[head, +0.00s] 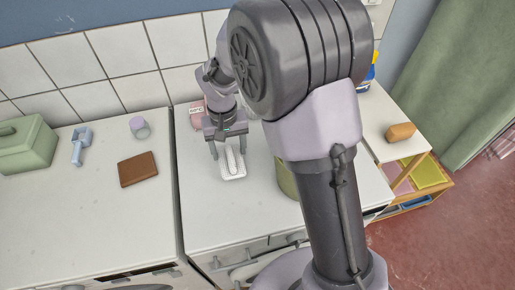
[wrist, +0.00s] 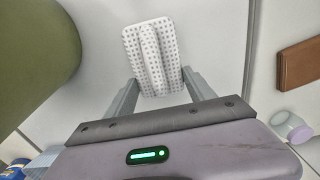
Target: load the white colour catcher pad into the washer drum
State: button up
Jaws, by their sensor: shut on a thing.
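The white colour catcher pad (head: 234,170) is at the middle of the white worktop, over the right-hand machine. It is a dotted rectangle with a raised ridge along its middle, and it also shows in the wrist view (wrist: 153,55). My gripper (head: 228,152) points down and is shut on the pad; in the wrist view its fingers (wrist: 160,82) sit at the pad's two sides near one end. I cannot tell whether the pad rests on the top or is just above it. The washer drum is not in view.
A green cylinder (wrist: 32,50) stands close to the pad, partly behind my arm in the head view. A pink box (head: 197,114) stands behind my gripper.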

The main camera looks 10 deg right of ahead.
send_over(255, 158)
jog(key=shift+a+b, duration=0.2)
jog(key=shift+b, duration=0.15)
jog(key=f, duration=0.1)
jog(key=f+b, duration=0.1)
jog(key=f, duration=0.1)
jog(key=shift+s+d+f, duration=0.1)
jog(key=shift+d, duration=0.25)
jog(key=shift+f+b, duration=0.3)
jog(key=shift+a+r, duration=0.1)
jog(key=shift+r, duration=0.05)
jog(key=o, duration=1.5)
jog(key=shift+f, duration=0.2)
jog(key=shift+c, duration=0.2)
